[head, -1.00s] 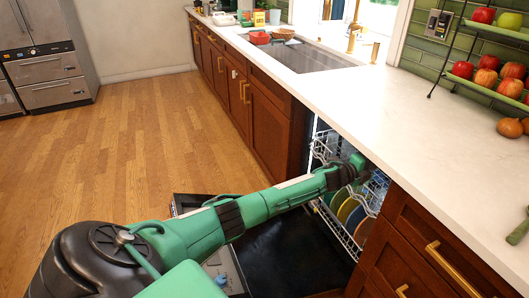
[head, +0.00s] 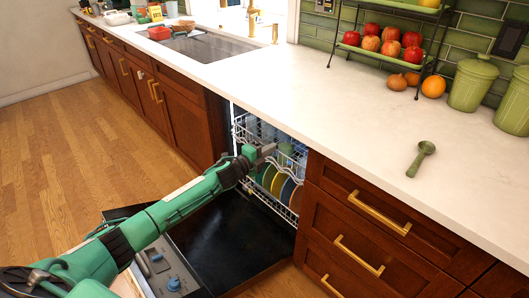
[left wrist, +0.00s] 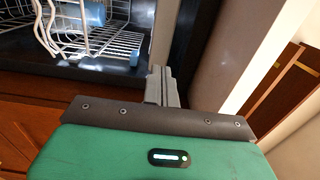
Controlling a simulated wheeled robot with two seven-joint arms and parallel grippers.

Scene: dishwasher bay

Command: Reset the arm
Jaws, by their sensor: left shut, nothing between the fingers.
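My left gripper (head: 267,150) is in front of the open dishwasher, by its upper rack (head: 243,132), at the end of my green arm. In the left wrist view its grey fingers (left wrist: 158,86) are together with nothing between them. The dishwasher door (head: 225,243) is folded down. Colored plates (head: 277,184) stand upright in the lower rack (head: 268,201), below the gripper. In the left wrist view a white wire rack (left wrist: 105,42) with a blue item (left wrist: 95,15) shows beyond the gripper. My right gripper is in neither current view.
Wooden drawers (head: 370,225) with gold handles stand right of the dishwasher, and brown cabinets (head: 163,105) stand left. The white counter (head: 330,110) above holds a green scoop (head: 421,158), green canisters (head: 472,84) and a fruit stand (head: 388,55). The wooden floor (head: 75,165) at left is clear.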

